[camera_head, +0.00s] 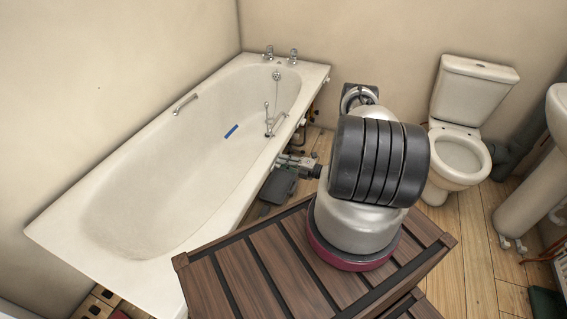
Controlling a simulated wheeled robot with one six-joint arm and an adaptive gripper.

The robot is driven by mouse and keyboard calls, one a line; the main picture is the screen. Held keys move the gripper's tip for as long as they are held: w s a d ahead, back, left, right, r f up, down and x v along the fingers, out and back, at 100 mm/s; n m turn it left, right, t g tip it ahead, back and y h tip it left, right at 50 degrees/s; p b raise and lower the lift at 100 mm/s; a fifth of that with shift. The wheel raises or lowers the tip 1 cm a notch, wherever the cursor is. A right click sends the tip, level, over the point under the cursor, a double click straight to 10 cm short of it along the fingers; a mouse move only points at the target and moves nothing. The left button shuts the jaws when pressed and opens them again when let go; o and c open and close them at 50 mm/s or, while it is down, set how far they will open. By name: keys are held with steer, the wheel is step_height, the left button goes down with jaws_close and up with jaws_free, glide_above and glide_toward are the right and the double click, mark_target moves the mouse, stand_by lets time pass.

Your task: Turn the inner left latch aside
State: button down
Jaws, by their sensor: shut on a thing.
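My gripper (291,160) shows small at the bath's open right side, just below the rim. Its dark body and silver fingers point left, toward the space under the bath. It is shut on a small part there, which looks like the inner left latch. That part is mostly hidden by the fingers and the rim, so its angle cannot be told. A dark grey box or panel (279,187) sits just below the gripper, beside the bath.
The white bath (140,200) fills the left, with a blue strip (231,131) inside. A slatted wooden top (260,272) lies in front. Pipes show under the tap end. A toilet (460,150) and basin pedestal (528,205) stand right; some wooden floor (455,240) is clear.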

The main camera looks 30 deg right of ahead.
steer(key=c, duration=1.4)
jaws_free()
steer(key=shift+c, duration=0.2)
steer(key=shift+d, duration=0.1)
steer(key=v, duration=1.2)
